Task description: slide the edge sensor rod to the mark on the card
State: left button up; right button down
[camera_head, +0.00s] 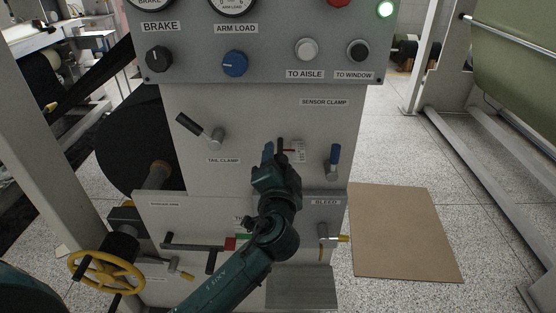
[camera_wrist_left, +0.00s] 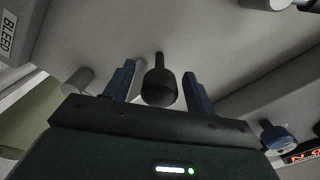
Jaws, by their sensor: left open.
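My left gripper (camera_head: 274,152) is raised in front of the panel, just left of a small white card (camera_head: 299,150). Its arm comes in from below. In the left wrist view its two blue fingers (camera_wrist_left: 161,82) are open, one on each side of a black knob on a thin stem, which I take to be the edge sensor rod's end (camera_wrist_left: 160,87). Gaps show on both sides, so no grip is visible. The card carries a reddish pointer or mark, too small to read. In the head view the gripper partly hides the rod. My right gripper is not in view.
A blue-handled lever (camera_head: 334,160) stands right of the card, below the SENSOR CLAMP label. The black TAIL CLAMP lever (camera_head: 196,128) is to the left. A yellow handwheel (camera_head: 106,272) is at lower left. A brown board (camera_head: 404,232) lies on the floor at right.

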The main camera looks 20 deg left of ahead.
pick_arm(q)
jog(key=shift+c, duration=0.5)
grip_shut()
jog(key=shift+s+d+f, duration=0.1)
jog(key=shift+s+d, duration=0.1)
jog(key=shift+s, duration=0.8)
jog(key=shift+o, duration=0.5)
grip_release()
